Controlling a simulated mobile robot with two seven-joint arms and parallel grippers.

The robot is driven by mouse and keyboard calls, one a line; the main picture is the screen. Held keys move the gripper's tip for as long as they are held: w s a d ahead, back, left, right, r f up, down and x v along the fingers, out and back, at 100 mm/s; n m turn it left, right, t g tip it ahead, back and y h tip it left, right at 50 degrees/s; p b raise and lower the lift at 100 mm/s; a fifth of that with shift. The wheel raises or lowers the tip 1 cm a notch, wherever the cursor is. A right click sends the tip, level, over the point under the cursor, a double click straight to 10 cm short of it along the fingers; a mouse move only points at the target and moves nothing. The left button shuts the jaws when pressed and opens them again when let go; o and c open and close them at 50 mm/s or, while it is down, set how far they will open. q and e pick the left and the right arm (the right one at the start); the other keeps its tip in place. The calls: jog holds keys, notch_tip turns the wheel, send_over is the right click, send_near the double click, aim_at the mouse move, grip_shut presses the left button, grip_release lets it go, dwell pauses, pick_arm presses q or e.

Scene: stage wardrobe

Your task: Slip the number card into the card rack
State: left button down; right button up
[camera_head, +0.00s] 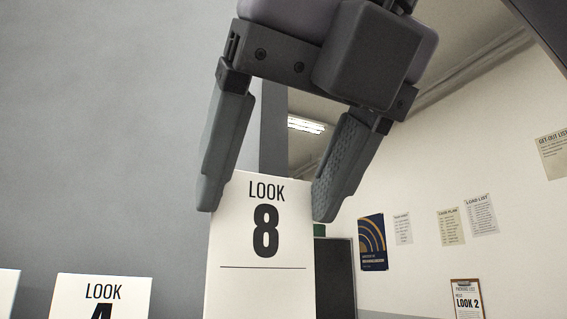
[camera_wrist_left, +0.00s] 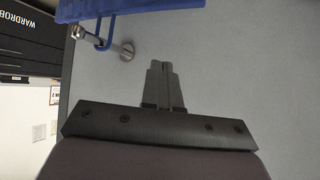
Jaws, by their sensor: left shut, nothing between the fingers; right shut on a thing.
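The white number card (camera_head: 238,240), printed LOOK 8, stands upright in the lower middle of the head view. Its lower end is cut off by the frame edge. My right gripper (camera_head: 265,209) is shut on the card's upper part, one finger at each side edge. My left gripper (camera_wrist_left: 162,66) shows in the left wrist view with its fingers together and nothing between them, in front of a plain grey surface. I cannot make out the card rack in either view.
Another LOOK card (camera_head: 101,292) stands at lower left, with a white card edge (camera_head: 8,292) beyond it. A grey wall (camera_head: 100,120) fills the left. Papers (camera_head: 450,226) hang on the right wall. The left wrist view shows a blue item (camera_wrist_left: 150,10) near a metal peg (camera_wrist_left: 126,51).

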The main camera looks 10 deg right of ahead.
jog(key=shift+w+a+f+p, duration=0.1)
jog(key=shift+w+a+p, duration=0.15)
jog(key=shift+w, duration=0.55)
jog(key=shift+w+a+r+p, duration=0.1)
jog(key=shift+w+a+p, duration=0.15)
jog(key=shift+w, duration=0.6)
jog(key=shift+w+a+f+p, duration=0.1)
jog(key=shift+w+a+p, duration=0.15)
jog(key=shift+w, duration=0.55)
jog(key=b+x, duration=0.2)
jog(key=x, duration=0.5)
jog(key=shift+s+f+b, duration=0.2)
jog(key=shift+f+b, duration=0.05)
jog(key=shift+b, duration=0.05)
